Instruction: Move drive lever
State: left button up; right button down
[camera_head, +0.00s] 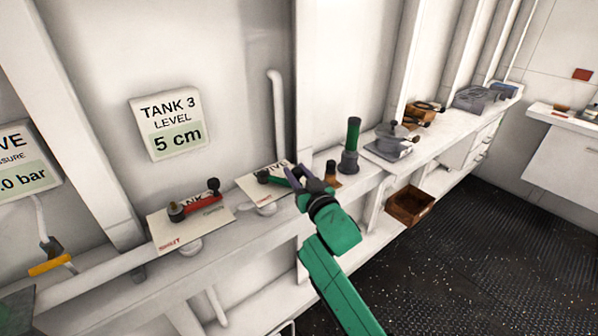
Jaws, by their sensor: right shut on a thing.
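The green drive lever (268,178) sits on a white plate (262,192) on the ledge, its lettering partly hidden. The lever points right, towards my right gripper (297,176), which is shut on its end. The dark jaws hide the grip end. My right arm is green and comes in from the bottom.
Left of it, a red lever (200,202) sits on a plate marked SHUT. A wall sign (168,125) reads TANK 3 LEVEL 5 cm. A green-handled post (350,148) and a grey device (390,142) stand to the right. A brown crate (410,205) is below. The dark floor is open.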

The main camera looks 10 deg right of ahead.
jog(key=shift+d+r, duration=0.1)
jog(key=shift+r, duration=0.1)
jog(key=c, duration=0.7)
grip_release()
jog(key=shift+o, duration=0.9)
jog(key=shift+w+f, duration=0.1)
jog(key=shift+f, duration=0.05)
jog(key=shift+s, duration=0.25)
jog(key=s+d+b, duration=0.2)
jog(key=s+b, duration=0.2)
jog(key=s, duration=0.9)
jog(key=shift+s+d, duration=0.3)
jog(key=shift+s, duration=0.1)
